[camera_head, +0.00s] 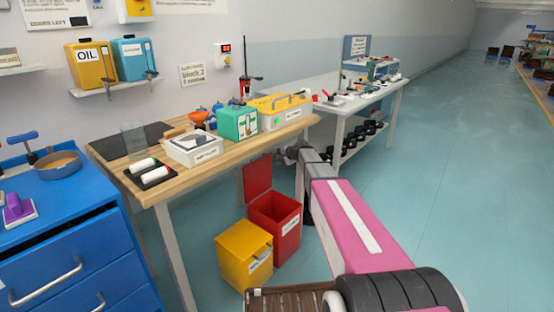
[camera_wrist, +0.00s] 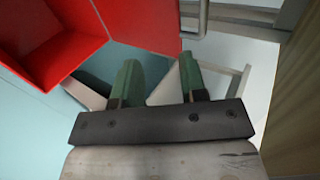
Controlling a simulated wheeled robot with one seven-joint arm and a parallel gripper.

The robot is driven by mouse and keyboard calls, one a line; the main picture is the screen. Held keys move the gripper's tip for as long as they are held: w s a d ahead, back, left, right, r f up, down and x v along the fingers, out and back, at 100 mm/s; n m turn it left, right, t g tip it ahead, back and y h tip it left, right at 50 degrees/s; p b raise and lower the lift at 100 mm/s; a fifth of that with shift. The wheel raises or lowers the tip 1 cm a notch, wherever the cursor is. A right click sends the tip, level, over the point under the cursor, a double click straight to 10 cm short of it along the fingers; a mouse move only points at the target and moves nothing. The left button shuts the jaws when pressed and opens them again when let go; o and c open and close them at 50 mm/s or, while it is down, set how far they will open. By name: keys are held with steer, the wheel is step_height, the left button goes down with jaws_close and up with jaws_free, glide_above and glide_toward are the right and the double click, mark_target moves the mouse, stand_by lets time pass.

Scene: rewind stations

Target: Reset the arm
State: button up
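My arm (camera_head: 345,215), with a pink link and grey joints, reaches from the lower right towards the front right corner of the wooden bench. In the wrist view my gripper (camera_wrist: 160,78) has two green fingers standing well apart, with nothing held between them. It is close to the red bin (camera_wrist: 45,35), whose raised red lid (camera_wrist: 145,22) is just ahead. In the head view the fingers cannot be made out clearly at the end of the arm.
The red bin (camera_head: 288,228) and a yellow bin (camera_head: 232,258) stand on the floor below the wooden bench (camera_head: 195,180). A blue drawer cabinet (camera_head: 60,235) is at left. A white table (camera_head: 335,108) stands behind. The blue floor at right is clear.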

steer(key=s+d+f+n+g+h, duration=0.2)
steer(key=s+f+n, duration=0.1)
steer(key=s, duration=1)
steer(key=s+d+f+n+g+h, duration=0.3)
steer(key=s, duration=1.1)
steer(key=s+d+f+n+g+h, duration=0.2)
steer(key=s+f+n+g+h, duration=0.1)
steer(key=s, duration=1.1)
steer(key=shift+d+f, duration=0.15)
steer(key=shift+f, duration=0.3)
